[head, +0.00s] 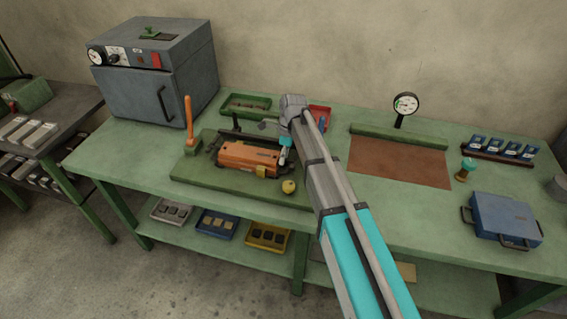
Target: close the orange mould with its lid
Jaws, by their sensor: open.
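The orange mould (246,160) lies on a dark green board (235,186) on the bench, with dark fittings at its left end and a small yellow piece on its front. I cannot tell its lid apart from its body, nor whether the lid is on. My gripper (284,158) is at the mould's right end, pointing down below my wrist. It is open, but its fingers are small and partly hidden by my arm, so I cannot tell whether they touch the mould. An orange upright handle (189,117) stands at the board's left corner.
A grey oven (155,75) stands behind left; a green tray (245,105) and red tray (320,117) lie behind. At right are a brown mat (400,163), dial gauge (404,106) and blue case (505,218).

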